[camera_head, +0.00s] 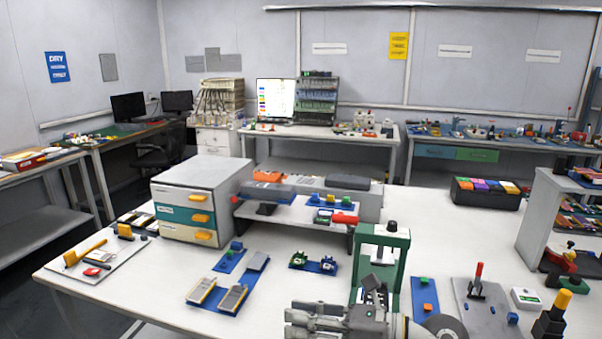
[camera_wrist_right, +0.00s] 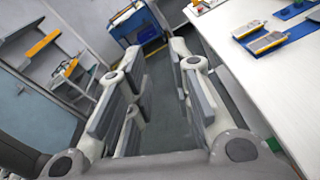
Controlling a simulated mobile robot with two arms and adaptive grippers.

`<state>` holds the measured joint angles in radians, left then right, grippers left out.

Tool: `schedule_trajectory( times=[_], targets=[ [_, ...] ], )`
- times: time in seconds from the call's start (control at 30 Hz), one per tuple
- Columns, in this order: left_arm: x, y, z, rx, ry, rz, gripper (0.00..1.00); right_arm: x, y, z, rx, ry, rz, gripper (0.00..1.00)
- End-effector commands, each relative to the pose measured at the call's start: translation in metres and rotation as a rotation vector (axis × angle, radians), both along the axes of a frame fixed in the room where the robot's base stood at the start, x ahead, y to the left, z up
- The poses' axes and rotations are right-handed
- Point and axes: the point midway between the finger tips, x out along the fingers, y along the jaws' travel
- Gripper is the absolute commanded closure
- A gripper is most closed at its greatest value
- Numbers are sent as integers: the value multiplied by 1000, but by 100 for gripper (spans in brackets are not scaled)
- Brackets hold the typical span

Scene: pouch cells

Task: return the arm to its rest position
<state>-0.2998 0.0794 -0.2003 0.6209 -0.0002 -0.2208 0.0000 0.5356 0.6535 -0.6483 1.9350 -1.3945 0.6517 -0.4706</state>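My right gripper (camera_head: 292,322) is at the bottom of the head view, in front of the green press frame, with its fingers toward the left. In the right wrist view the gripper (camera_wrist_right: 158,85) shows its fingers apart with only floor between them. It is empty. Pouch cells (camera_head: 202,291) lie on a blue plate to its left on the table; they also show in the right wrist view (camera_wrist_right: 268,41). My left gripper is not in view.
The white table (camera_head: 160,290) carries a drawer cabinet (camera_head: 180,222), a green press frame (camera_head: 403,268) close to the right gripper, and a lever fixture (camera_head: 478,285) at right. A blue cart (camera_wrist_right: 128,36) stands beyond the fingers.

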Motion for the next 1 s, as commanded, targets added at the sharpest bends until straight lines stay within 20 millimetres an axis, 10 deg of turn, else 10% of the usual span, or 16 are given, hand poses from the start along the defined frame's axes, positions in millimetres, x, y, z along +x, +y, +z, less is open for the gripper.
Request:
schedule_trajectory(
  times=[0.2, 0.37, 0.63, 0.8, 0.97, 1.0],
  targets=[
    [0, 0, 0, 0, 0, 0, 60, 7, -18, 63, 640, 315, -234, 79],
    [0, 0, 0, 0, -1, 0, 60, 26, -77, 59, 1055, 605, -474, 79],
    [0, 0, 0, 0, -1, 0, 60, 11, -179, -58, 1612, 1156, -1005, 79],
    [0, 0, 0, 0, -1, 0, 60, -55, -210, -157, 1831, 1502, -1414, 79],
    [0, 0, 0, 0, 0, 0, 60, -126, -213, -215, 1905, 1738, -1740, 79],
    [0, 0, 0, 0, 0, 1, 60, -143, -211, -225, -1862, -1741, 1766, 79]
  ],
)
